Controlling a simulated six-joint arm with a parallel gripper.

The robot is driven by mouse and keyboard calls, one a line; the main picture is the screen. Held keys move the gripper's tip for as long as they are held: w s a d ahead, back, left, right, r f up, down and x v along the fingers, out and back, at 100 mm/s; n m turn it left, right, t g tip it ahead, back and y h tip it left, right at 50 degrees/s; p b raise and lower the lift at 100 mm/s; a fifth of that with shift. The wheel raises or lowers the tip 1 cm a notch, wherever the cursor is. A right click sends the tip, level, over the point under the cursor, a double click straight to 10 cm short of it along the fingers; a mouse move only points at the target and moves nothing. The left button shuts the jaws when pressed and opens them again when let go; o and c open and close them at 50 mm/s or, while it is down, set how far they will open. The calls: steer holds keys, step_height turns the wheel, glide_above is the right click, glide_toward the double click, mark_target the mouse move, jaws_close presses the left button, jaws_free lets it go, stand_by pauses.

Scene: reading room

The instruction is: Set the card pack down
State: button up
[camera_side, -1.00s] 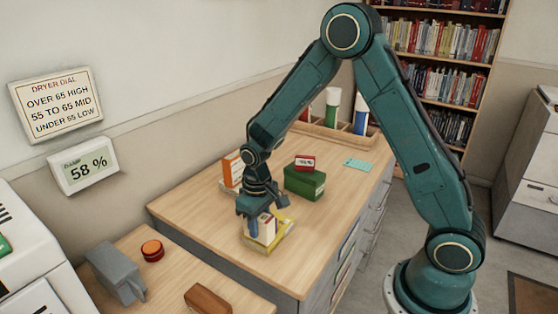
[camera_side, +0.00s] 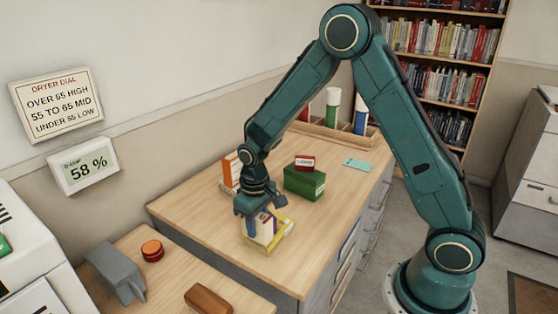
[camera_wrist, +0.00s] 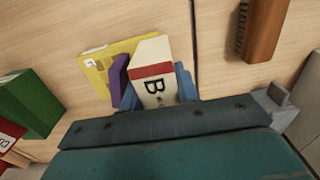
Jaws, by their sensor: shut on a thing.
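My gripper (camera_side: 258,225) is low over the front part of the wooden counter and shut on a white pack (camera_wrist: 152,50) with a red band and a black letter B. A small red pack (camera_side: 305,161) lies on a green box (camera_side: 304,183) behind my gripper.
An orange and white upright item (camera_side: 230,169) stands behind my gripper. A wooden rack (camera_side: 335,133) with tubes and a mint card (camera_side: 357,164) are farther back. A lower surface at the front left holds a grey device (camera_side: 115,272), a red round tin (camera_side: 152,250) and a brown item (camera_side: 208,299).

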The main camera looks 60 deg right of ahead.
steer(key=w+a+r, duration=0.4)
steer(key=w+a, duration=0.2)
steer(key=a, duration=0.3)
steer(key=w+a+r, duration=0.5)
steer(key=w+a, duration=0.1)
steer(key=a, duration=0.3)
steer(key=shift+a+f, duration=0.1)
step_height(320, 180, down, 16)
steer(key=shift+r, duration=0.2)
steer(key=shift+f, duration=0.1)
steer(key=shift+f, duration=2.05)
steer(key=shift+f, duration=0.1)
steer(key=o, duration=1)
